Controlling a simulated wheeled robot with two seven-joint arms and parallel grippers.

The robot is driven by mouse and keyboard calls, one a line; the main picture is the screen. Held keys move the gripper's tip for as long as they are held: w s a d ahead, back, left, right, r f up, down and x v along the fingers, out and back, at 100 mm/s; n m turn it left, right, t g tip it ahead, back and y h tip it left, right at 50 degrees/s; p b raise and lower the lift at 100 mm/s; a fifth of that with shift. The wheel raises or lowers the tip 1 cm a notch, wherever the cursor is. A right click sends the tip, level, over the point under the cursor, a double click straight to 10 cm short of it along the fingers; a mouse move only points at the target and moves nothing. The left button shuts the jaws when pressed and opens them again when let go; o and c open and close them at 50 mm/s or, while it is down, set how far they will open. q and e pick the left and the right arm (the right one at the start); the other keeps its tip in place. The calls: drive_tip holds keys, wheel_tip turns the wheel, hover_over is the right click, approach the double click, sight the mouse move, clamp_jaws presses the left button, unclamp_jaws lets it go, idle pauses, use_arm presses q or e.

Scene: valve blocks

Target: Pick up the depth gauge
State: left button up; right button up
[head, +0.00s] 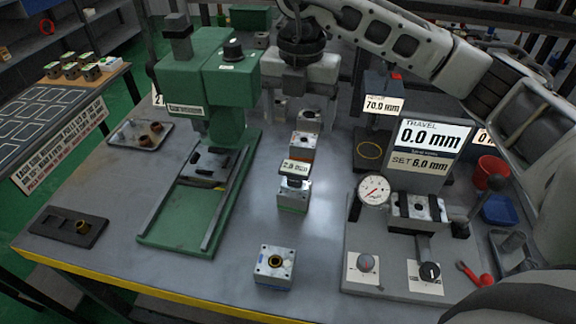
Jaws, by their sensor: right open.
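The depth gauge (295,168) appears to be the small device with a pale digital readout, too small to read surely, standing on top of a grey valve block (292,198) in the middle of the bench. My right gripper (300,103) comes down from the top of the head view, beyond the gauge and apart from it. Its fingers are spread and hold nothing that I can see. The gauge's underside where it meets the block is hard to make out. My left gripper is not in view.
More valve blocks (302,145) stand in line behind the gauge. Another block (275,266) is nearer the front edge. A green press (205,90) stands left. A test fixture with a dial (374,190) and a travel display (433,140) stands right. Bare bench lies around the gauge's block.

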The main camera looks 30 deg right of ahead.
sight(296, 166)
wheel_tip(296, 166, down, 9)
drive_tip(key=shift+s+f+p, duration=0.15)
drive_tip(key=shift+p, duration=0.4)
drive_tip(key=shift+a+f+p, duration=0.2)
drive_tip(key=shift+f+p, duration=0.45)
drive_tip(key=shift+f, duration=2.35)
drive_tip(key=c, duration=1.1)
drive_tip(key=shift+c, duration=0.6)
drive_tip(key=shift+r, duration=0.15)
